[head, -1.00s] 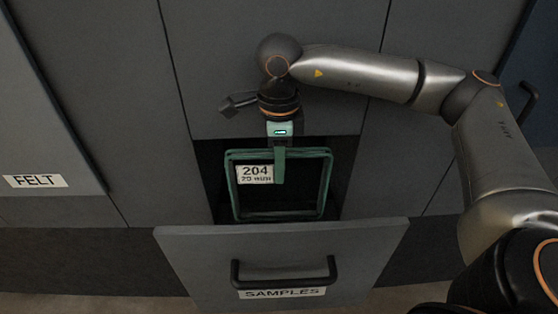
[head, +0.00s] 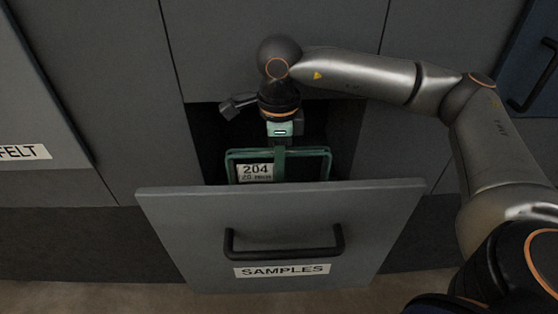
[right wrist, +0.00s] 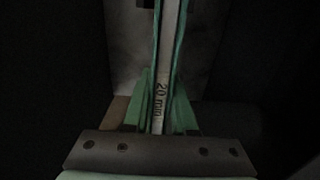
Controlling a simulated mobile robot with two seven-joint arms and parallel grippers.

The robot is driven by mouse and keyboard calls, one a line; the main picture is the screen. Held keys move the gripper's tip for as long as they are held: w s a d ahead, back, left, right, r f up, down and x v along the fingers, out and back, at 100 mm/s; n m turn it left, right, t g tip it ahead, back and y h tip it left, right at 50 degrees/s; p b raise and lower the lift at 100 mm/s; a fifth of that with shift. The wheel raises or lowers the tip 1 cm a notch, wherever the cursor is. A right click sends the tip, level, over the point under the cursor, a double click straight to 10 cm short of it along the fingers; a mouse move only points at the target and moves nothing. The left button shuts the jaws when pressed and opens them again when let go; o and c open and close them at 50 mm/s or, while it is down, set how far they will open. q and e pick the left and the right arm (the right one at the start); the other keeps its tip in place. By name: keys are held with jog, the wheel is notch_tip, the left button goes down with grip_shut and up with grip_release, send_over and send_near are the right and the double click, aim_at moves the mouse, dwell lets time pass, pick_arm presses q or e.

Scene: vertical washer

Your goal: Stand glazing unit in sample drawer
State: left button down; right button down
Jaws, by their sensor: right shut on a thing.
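The glazing unit (head: 306,168) is a thin pane with a green frame and a white label reading "204" and "20 mm". It stands upright in the head view, its lower part hidden behind the front of the open sample drawer (head: 190,220). My right gripper (head: 279,157) is shut on the unit's top edge from above. In the right wrist view, the green fingers of the gripper (right wrist: 160,112) lie on both sides of the unit (right wrist: 166,60), seen edge-on. Whether its bottom edge touches the drawer floor is hidden. My left gripper is not in view.
The drawer front carries a black handle (head: 284,252) and a "SAMPLES" label (head: 282,270). Grey cabinet panels surround the dark opening (head: 345,135). A panel with a "FELT" label (head: 24,152) is at the left. A blue panel with a handle is at the upper right.

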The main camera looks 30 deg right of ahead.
jog(key=shift+f+b, duration=1.6)
jog(key=shift+f, duration=0.55)
jog(key=c, duration=0.9)
grip_release()
jog(key=shift+o, duration=1.3)
jog(key=shift+f, duration=0.15)
